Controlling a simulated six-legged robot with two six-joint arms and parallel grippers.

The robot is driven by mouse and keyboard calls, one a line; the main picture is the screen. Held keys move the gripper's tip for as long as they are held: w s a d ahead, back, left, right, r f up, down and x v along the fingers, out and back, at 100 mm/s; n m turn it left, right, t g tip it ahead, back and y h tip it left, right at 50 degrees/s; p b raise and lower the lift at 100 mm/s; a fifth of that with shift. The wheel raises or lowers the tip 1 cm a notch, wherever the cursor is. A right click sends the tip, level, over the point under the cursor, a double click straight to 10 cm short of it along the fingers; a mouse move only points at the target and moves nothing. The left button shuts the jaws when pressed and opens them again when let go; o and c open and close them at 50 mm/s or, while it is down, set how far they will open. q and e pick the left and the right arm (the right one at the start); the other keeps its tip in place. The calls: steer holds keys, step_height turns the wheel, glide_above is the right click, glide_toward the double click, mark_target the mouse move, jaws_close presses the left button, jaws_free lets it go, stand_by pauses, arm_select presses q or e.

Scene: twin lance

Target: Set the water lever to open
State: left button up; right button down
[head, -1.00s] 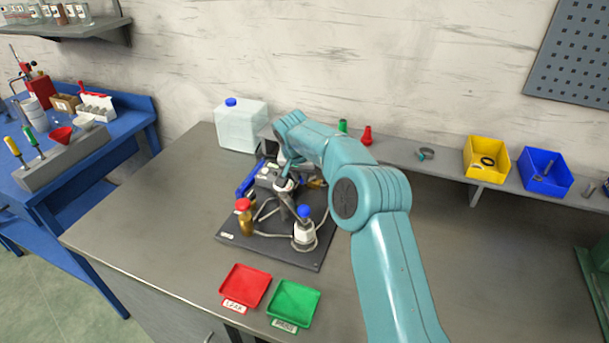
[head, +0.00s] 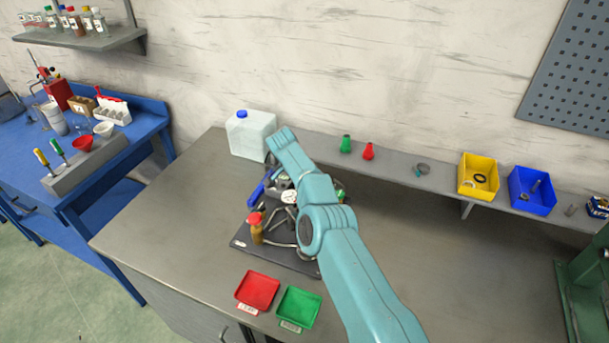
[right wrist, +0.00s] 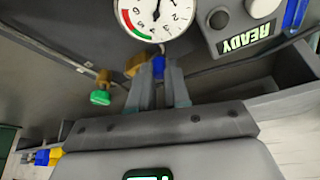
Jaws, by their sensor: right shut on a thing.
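My right gripper (right wrist: 160,82) is shut on a small blue handle (right wrist: 158,65), which I take to be the water lever. The handle sits beside a brass fitting (right wrist: 137,63), just below a round white gauge (right wrist: 158,14) in the right wrist view. Only a little of the blue shows between the fingertips, so its open or closed setting cannot be told. In the head view my right arm (head: 345,255) reaches over the rig's dark base plate (head: 247,243) and hides the gripper and the lever. My left gripper is not in view.
A green-handled brass fitting (right wrist: 100,97) is left of the gripper, and a READY display (right wrist: 247,39) is at upper right. Red (head: 257,290) and green (head: 298,307) trays lie in front.

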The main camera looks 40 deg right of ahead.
stand_by(0.4)
steer(key=c, duration=1.1)
jaws_free()
steer(key=shift+s, duration=0.1)
steer(key=b+v, duration=0.2)
steer(key=b, duration=0.5)
steer(key=shift+a, duration=0.2)
steer(key=p+v, duration=0.5)
steer(key=v, duration=0.9)
steer(key=shift+d+r, duration=0.2)
steer(key=shift+r, duration=0.05)
